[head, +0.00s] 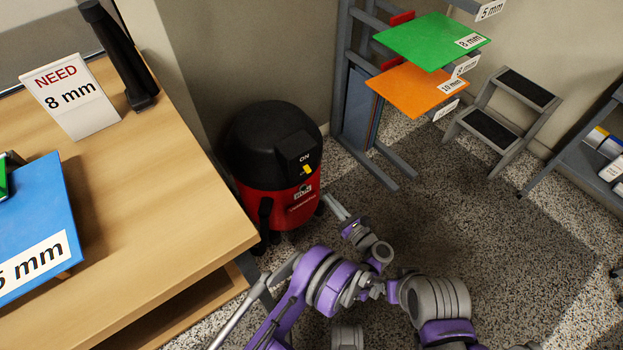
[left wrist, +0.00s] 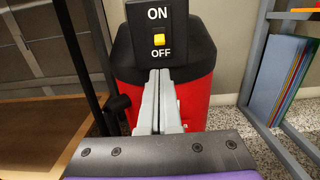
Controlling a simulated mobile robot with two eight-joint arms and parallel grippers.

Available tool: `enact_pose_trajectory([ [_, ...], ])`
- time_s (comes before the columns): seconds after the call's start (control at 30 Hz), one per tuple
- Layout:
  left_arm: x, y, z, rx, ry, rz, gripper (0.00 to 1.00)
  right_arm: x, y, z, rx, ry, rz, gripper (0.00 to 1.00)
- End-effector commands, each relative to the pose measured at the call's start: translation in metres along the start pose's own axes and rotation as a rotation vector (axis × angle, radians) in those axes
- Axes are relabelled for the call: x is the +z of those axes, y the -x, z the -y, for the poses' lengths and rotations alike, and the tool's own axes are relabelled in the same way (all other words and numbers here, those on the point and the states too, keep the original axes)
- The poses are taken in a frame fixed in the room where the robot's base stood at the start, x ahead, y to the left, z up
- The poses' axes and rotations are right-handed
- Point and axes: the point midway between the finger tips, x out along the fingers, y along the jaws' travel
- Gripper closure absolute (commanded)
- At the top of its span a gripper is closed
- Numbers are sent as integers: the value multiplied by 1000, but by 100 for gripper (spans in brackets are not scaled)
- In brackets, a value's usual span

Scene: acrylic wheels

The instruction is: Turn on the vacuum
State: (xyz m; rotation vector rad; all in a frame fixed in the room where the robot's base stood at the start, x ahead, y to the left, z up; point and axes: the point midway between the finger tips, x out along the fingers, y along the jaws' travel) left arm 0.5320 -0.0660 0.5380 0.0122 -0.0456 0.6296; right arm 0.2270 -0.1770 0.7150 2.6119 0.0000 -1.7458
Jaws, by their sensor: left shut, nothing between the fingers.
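The vacuum (head: 270,160) is a red drum with a black lid, standing on the floor beside the wooden table. Its yellow switch (head: 307,169) is on the black front panel, below the word ON. My left gripper (head: 332,199) is shut and empty, in front of the vacuum and lower right of the switch. In the left wrist view its fingertips (left wrist: 159,73) appear just below OFF, apart from the switch. My right gripper is not in view.
The wooden table (head: 165,195) at left holds a "NEED 8 mm" sign (head: 70,95) and a blue sheet (head: 35,235). A rack with green (head: 425,42) and orange (head: 405,92) sheets stands behind. A step stool (head: 507,105) is at right. Speckled floor lies open between.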

Motion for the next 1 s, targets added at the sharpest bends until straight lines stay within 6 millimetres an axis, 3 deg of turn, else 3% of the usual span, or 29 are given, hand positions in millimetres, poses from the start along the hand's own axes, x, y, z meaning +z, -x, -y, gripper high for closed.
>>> enact_pose_trajectory([
  [0.27,0,-16,0,1,-3,1,100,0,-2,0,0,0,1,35],
  [0.7,0,-89,0,0,-3,1,100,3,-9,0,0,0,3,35],
  [1.0,1,-101,0,-2,-2,1,100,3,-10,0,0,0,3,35],
])
